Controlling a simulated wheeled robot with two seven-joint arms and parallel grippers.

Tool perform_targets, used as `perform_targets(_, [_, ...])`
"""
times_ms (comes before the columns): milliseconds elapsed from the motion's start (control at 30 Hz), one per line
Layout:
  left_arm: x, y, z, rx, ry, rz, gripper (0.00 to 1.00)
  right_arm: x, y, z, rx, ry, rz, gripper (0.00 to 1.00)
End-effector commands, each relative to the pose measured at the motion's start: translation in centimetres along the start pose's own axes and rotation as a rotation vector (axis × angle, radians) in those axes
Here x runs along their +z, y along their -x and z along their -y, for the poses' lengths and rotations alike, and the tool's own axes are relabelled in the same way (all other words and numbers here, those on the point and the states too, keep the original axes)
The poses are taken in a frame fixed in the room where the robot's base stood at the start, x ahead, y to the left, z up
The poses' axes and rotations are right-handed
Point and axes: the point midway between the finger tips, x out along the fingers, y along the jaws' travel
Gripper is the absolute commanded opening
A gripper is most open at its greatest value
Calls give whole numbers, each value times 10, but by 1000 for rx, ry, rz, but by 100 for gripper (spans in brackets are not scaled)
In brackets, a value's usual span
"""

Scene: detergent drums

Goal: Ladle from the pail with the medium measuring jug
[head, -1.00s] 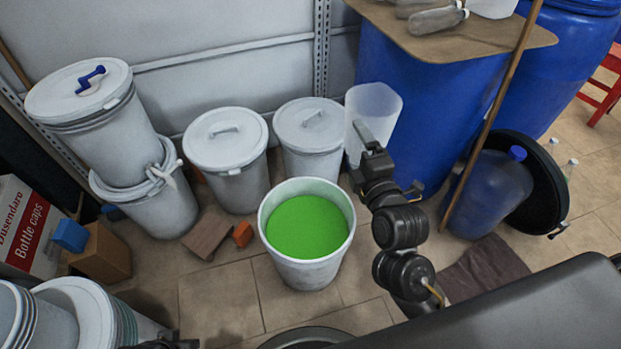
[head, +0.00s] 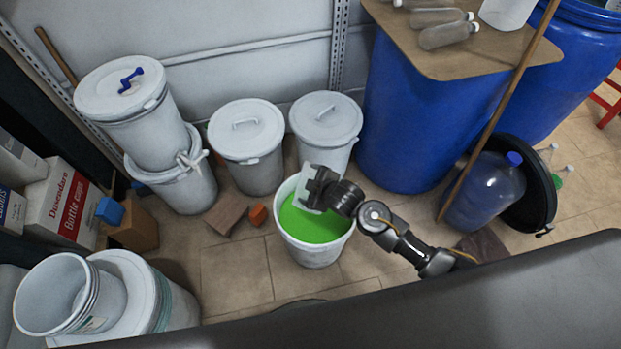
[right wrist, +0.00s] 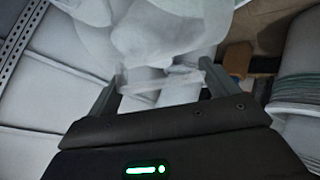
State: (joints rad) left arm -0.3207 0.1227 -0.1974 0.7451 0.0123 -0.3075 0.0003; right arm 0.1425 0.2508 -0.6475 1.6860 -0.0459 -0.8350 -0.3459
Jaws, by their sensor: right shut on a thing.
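The pail (head: 312,256) is a white open bucket on the tiled floor, with bright green liquid (head: 316,229) in it. My right gripper (head: 316,187) is over the pail's far part. It is shut on the measuring jug (head: 303,193), a translucent whitish vessel mostly hidden behind the gripper. The jug is at the pail's mouth; I cannot tell how deep it reaches or whether it holds liquid. In the right wrist view a translucent piece of the jug (right wrist: 160,92) shows between the fingers. My left gripper is not in view.
Two lidded white buckets (head: 246,140) (head: 326,125) stand close behind the pail. A large blue drum (head: 415,125) and a leaning wooden stick (head: 500,110) are at right.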

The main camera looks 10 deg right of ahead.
Motion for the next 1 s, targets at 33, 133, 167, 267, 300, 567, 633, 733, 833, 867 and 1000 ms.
perform_targets(33, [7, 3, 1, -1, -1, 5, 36, 1, 0, 0, -8, -15, 5, 32])
perform_targets(133, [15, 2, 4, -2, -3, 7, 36, 4, -2, 4, -16, -37, 8, 32])
perform_targets(167, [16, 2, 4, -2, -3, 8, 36, 5, -3, 4, -17, -40, 9, 32])
perform_targets(267, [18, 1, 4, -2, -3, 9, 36, 6, -4, 5, -18, -46, 9, 32])
perform_targets(300, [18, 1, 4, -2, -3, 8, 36, 6, -4, 5, -18, -46, 8, 32])
perform_targets(567, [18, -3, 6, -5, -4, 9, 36, 14, -10, 7, -34, -63, 10, 32])
perform_targets(633, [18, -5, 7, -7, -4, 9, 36, 18, -13, 8, -44, -71, 10, 32])
perform_targets(733, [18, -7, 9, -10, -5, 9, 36, 24, -18, 10, -59, -87, 11, 32])
perform_targets(833, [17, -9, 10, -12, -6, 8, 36, 30, -22, 12, -74, -103, 11, 32])
perform_targets(867, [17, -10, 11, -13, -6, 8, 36, 32, -23, 12, -79, -106, 11, 32])
perform_targets(1000, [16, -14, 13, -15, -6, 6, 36, 40, -29, 14, -98, -128, 12, 32])
